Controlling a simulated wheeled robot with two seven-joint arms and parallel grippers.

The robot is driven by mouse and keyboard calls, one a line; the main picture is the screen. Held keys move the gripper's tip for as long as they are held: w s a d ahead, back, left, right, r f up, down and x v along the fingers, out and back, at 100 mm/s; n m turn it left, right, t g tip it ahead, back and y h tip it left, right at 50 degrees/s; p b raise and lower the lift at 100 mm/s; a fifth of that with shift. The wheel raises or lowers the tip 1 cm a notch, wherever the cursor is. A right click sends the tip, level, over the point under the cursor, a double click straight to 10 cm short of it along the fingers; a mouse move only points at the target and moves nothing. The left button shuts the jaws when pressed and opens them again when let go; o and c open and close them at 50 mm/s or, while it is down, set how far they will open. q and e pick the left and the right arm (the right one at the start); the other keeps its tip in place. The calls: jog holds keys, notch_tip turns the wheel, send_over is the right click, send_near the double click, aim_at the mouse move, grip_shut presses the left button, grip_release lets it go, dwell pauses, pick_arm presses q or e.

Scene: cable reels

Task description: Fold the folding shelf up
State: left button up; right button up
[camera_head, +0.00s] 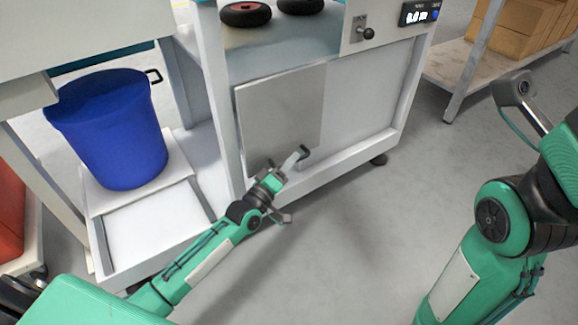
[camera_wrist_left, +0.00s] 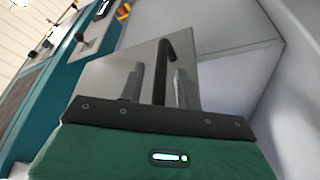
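The folding shelf (camera_head: 282,112) is a flat grey panel hanging down against the front of the white machine frame. My left gripper (camera_head: 292,164) is low in front of it, by its lower right part. In the left wrist view the two grey fingers (camera_wrist_left: 159,88) point at the panel (camera_wrist_left: 110,78), with a dark bent bar (camera_wrist_left: 161,70) between them. Narrow gaps show on both sides of the bar, so the gripper looks open around it; contact cannot be told.
A blue bin (camera_head: 110,135) stands on a low white platform (camera_head: 150,235) at the left. Black wheels (camera_head: 245,14) lie on the machine's top, near a lever (camera_head: 366,33). A rack with cardboard boxes (camera_head: 515,28) is at the back right. Grey floor in front is clear.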

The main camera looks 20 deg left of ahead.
pick_arm(q)
jog(key=shift+w, duration=0.1)
grip_shut()
jog(key=shift+d, duration=0.1)
